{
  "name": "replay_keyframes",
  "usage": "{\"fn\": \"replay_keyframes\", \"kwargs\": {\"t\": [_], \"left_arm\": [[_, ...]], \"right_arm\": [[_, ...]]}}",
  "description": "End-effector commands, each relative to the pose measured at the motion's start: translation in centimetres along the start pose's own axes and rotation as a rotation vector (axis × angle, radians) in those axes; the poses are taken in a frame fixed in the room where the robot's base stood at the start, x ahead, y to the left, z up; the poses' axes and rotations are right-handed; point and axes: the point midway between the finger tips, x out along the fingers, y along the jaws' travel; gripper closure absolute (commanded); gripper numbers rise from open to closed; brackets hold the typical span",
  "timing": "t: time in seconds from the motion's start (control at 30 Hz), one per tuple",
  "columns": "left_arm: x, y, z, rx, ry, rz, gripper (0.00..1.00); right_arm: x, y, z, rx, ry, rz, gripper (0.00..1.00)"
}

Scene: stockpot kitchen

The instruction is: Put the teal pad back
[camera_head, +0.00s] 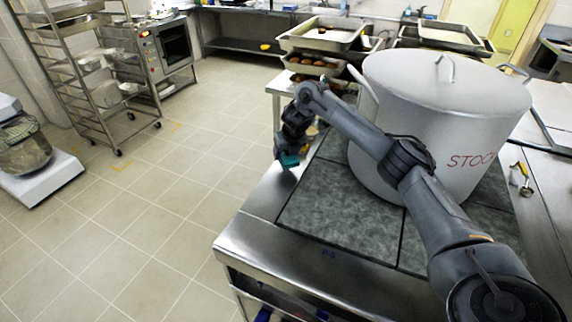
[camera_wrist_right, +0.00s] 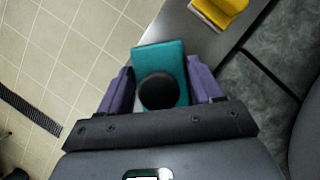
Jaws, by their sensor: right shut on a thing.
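The teal pad (camera_wrist_right: 172,58) is held between the two purple fingers of my right gripper (camera_wrist_right: 160,85) in the right wrist view. A round black knob or disc (camera_wrist_right: 158,91) is on the pad's near part. In the head view the pad (camera_head: 289,160) shows small under my right gripper (camera_head: 290,150), by the left edge of the steel counter. The wrist view shows floor and the counter's steel edge behind the pad. I cannot tell its height over the counter. My left gripper is in neither view.
A large stockpot (camera_head: 440,110) with a lid stands on the dark-tiled counter (camera_head: 345,215), behind my right arm. A yellow object (camera_wrist_right: 218,10) lies on the counter edge in the wrist view. Trays (camera_head: 325,35) stand farther back. Open floor (camera_head: 150,210) is to the left.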

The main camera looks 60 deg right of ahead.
Motion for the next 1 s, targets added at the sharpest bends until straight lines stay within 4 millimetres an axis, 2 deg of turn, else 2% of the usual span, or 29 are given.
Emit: {"fn": "replay_keyframes", "kwargs": {"t": [0.33,0.77,0.8,0.93,1.0], "left_arm": [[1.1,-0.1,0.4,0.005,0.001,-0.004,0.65],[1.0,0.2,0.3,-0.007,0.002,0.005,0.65],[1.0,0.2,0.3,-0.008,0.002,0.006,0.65],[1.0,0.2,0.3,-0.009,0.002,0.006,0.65],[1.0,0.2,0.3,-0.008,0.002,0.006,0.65]], "right_arm": [[3.4,0.0,-1.6,0.0,0.001,0.0,0.73],[3.7,0.0,-1.7,0.0,0.0,0.001,0.73],[3.8,0.0,-1.7,0.0,0.0,0.001,0.32],[3.8,0.0,-1.7,0.0,0.0,0.001,0.12],[3.8,0.0,-1.7,0.0,0.0,0.001,0.09]]}}
